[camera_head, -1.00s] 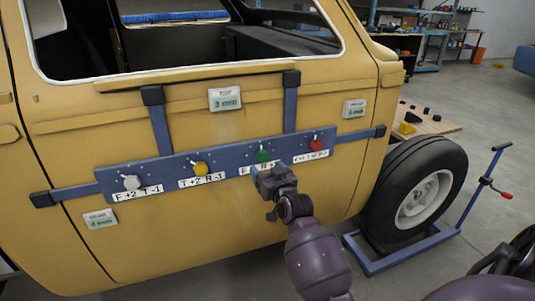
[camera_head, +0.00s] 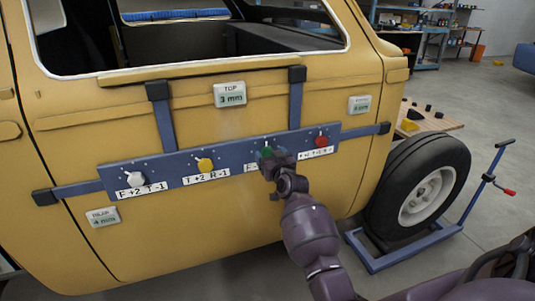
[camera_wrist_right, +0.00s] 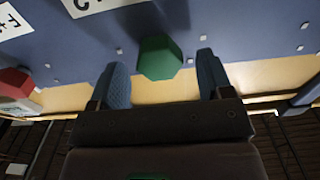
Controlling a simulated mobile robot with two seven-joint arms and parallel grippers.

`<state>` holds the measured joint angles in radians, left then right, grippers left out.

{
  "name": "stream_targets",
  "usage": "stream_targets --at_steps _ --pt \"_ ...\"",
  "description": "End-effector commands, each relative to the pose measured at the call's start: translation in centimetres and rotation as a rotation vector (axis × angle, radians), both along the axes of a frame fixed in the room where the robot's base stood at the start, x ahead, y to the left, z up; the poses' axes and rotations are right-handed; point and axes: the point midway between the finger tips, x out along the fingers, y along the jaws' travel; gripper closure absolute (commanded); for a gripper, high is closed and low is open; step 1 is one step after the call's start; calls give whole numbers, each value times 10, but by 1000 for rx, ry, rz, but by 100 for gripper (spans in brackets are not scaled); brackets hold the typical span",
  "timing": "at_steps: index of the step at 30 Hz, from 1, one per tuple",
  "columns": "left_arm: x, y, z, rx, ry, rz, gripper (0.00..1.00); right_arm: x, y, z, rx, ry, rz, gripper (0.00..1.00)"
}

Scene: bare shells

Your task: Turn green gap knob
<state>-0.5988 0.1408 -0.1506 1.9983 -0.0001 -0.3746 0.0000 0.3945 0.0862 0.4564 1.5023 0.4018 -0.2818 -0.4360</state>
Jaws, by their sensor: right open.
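The green knob (camera_wrist_right: 160,58) is on the blue panel (camera_head: 225,162) strapped across the yellow door. In the wrist view it stands between the two fingers of my right gripper (camera_wrist_right: 164,80), with space on both sides. The right gripper is open. In the head view the right gripper (camera_head: 272,157) is at the green knob (camera_head: 263,147) and covers part of it and its label. A white knob (camera_head: 135,178), a yellow knob (camera_head: 205,164) and a red knob (camera_head: 321,141) are on the same panel. My left gripper is not in view.
Display tags reading 3 mm (camera_head: 229,94) and 4 mm (camera_head: 103,217) are on the yellow body; another tag (camera_head: 360,104) is at the right. A wheel (camera_head: 418,190) on a blue stand (camera_head: 400,252) is at the right. Open floor lies beyond it.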

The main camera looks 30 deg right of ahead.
Motion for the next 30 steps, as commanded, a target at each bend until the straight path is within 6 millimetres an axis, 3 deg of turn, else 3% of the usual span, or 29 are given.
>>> stream_targets --at_steps 6,17,27,30 --pt "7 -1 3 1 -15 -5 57 18 -5 -1 -1 0 -1 27" --pt "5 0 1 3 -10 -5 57 22 -6 0 0 0 -1 27" --pt "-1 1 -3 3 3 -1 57 22 -6 0 -1 0 -1 75" --pt "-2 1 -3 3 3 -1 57 22 -6 0 2 0 -1 75"
